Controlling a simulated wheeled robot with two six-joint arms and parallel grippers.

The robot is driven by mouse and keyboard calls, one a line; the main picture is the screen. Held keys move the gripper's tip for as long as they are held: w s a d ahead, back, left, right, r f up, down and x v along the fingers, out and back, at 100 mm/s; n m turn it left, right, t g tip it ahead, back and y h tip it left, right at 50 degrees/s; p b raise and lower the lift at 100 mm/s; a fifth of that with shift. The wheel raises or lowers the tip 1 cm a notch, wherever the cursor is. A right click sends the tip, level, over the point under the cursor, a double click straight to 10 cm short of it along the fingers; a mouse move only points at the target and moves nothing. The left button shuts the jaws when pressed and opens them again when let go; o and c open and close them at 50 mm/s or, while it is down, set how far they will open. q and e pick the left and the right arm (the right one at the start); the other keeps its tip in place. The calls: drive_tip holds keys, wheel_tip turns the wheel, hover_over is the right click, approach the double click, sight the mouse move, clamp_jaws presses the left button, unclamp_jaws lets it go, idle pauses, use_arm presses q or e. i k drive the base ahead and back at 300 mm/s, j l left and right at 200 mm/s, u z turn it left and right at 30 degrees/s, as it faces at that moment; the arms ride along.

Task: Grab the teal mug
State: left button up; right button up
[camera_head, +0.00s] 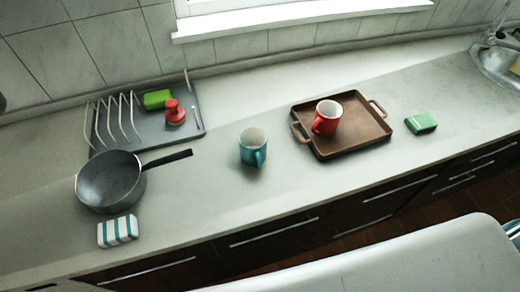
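The teal mug (252,149) stands upright on the grey counter, near the middle of the head view. Its opening faces up and shows a pale inside. Its handle is on the near side, pointing toward me. Nothing touches the mug. Neither of my grippers is in view.
A dark pan (110,183) sits left of the mug, its handle pointing toward it. Behind is a grey dish rack (157,139). A brown tray (350,145) holding a red mug (327,118) lies to the right. A striped sponge (118,231) and green block (421,123) lie apart.

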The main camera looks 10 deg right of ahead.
sight(252, 141)
drive_tip(key=k+l+z, duration=0.15)
drive_tip(key=l, duration=0.75)
drive_tip(key=l+z, duration=0.15)
drive_tip(key=l, duration=0.8)
